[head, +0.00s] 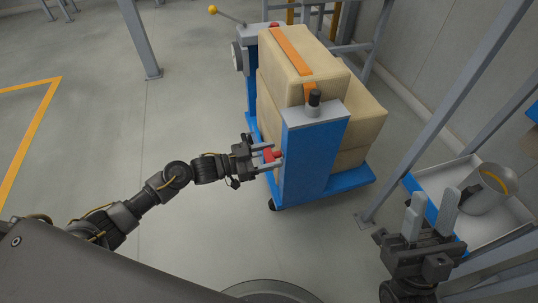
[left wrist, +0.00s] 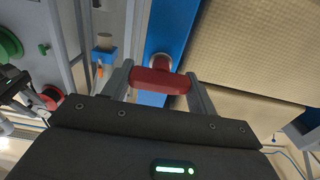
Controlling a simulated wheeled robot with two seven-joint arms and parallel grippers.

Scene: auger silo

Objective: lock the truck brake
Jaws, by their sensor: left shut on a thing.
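The truck is a blue wheeled cart (head: 350,180) loaded with tan boxes under an orange strap. A blue post (head: 308,160) stands at its near end, with a black knob (head: 314,98) on top. A red handle (head: 276,155) sticks out from the post's left side; it shows as a red crossbar (left wrist: 160,82) in the left wrist view. My left gripper (head: 270,158) is shut on this red handle, one finger at each end of the crossbar. My right gripper (head: 432,212) is open and empty at the lower right, away from the truck.
A white tray (head: 498,231) with a blue edge holds a grey cylinder (head: 487,192) with a yellow band, beside my right gripper. A grey sloping frame stands right of the truck. A yellow ball-ended lever (head: 213,9) is at the back. The floor left of the truck is clear.

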